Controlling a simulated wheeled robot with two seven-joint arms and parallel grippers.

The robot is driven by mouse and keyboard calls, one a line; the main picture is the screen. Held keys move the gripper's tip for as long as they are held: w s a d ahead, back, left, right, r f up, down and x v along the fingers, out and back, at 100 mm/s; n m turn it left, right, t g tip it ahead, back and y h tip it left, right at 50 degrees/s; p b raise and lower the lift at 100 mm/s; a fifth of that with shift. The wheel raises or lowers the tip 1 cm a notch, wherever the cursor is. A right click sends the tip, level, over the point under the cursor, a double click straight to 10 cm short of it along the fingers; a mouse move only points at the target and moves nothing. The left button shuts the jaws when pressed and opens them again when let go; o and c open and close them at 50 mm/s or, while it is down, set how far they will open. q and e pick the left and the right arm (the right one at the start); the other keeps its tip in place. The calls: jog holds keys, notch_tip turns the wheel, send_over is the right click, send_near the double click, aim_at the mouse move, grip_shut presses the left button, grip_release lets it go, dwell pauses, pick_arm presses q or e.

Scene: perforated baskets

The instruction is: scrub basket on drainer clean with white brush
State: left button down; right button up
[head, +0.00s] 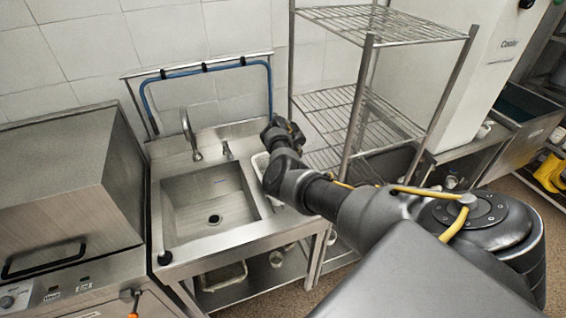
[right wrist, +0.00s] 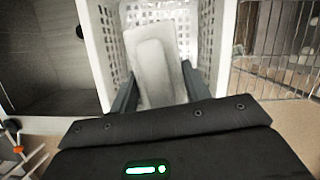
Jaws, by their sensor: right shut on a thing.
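A white perforated basket (head: 260,163) stands on the drainer right of the sink, mostly hidden behind my right arm in the head view. In the right wrist view the basket (right wrist: 104,48) fills the upper middle, with its holed walls on both sides. My right gripper (right wrist: 158,84) reaches into the basket opening, shut on a pale, block-shaped thing that looks like the white brush (right wrist: 153,62). The brush lies between the fingers, inside the basket's outline; whether it touches the basket is unclear. My left gripper is in neither view.
The empty sink basin (head: 208,205) with its tap (head: 190,135) is left of the basket. A wire shelf rack (head: 365,100) stands close on the right. A steel box-shaped machine (head: 65,190) is at far left.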

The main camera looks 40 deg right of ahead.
jog(key=shift+r, duration=2.6)
jog(key=shift+f, duration=0.55)
notch_tip(320, 180, down, 4)
jog(key=shift+f, duration=0.1)
notch_tip(320, 180, down, 5)
jog(key=b, duration=0.5)
jog(key=shift+f, duration=0.15)
